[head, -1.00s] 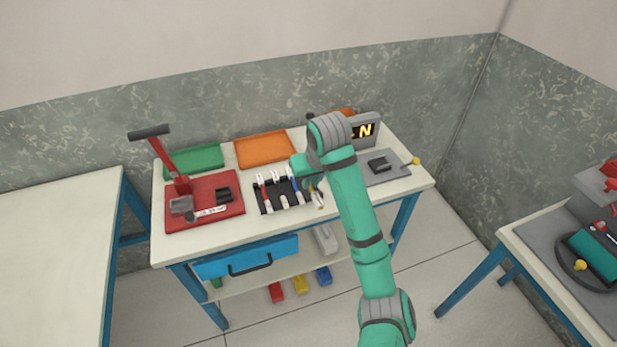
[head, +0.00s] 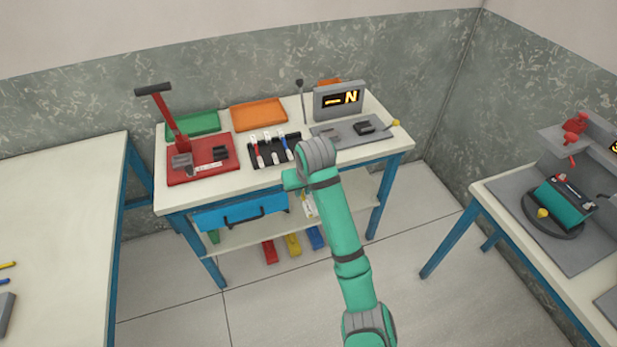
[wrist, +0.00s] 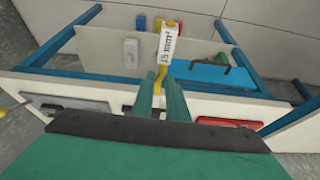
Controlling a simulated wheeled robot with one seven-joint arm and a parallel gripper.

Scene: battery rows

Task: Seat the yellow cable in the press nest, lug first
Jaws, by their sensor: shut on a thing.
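My gripper (wrist: 161,97) is shut on the yellow cable (wrist: 158,82) in the wrist view. The cable's white label (wrist: 169,46) and a yellow end stick out past the fingertips. In the head view the label (head: 308,205) shows just below my wrist, in front of the bench; the fingers are hidden there. The red lever press (head: 203,170) stands at the bench's left, with a grey block (head: 181,162) and a dark block (head: 220,153) on its plate. I cannot tell which block is the nest. The lug is not clearly visible.
A black rack (head: 262,163) holds several cables right of the press. Green (head: 193,123) and orange (head: 259,114) trays lie behind. A grey device with an N display (head: 339,99) stands right. Another bench with a turntable (head: 552,216) stands right.

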